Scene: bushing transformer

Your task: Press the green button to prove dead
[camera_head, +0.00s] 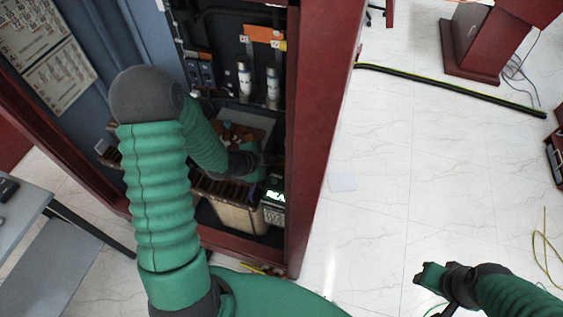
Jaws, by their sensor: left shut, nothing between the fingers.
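My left arm reaches into the open red cabinet (307,120). My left gripper (262,168) is shut and empty, small and dark against the cabinet's inside. Just below it is a dark device with a lit green-white display (275,196) and small keys under it. It stands at the right of a tan bin. The gripper looks close to the device, but I cannot tell whether they touch. I cannot make out the green button; it may be hidden or too small. My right gripper (432,277) is at the lower right, over the floor, away from the cabinet; its jaw opening is unclear.
Two spray cans (273,86) stand on the cabinet shelf above my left gripper. The tan bin (232,212) holds several dark items. A grey table (40,235) is at the left. A dark cable cover (450,84) crosses the white floor; the floor right of the cabinet is mostly clear.

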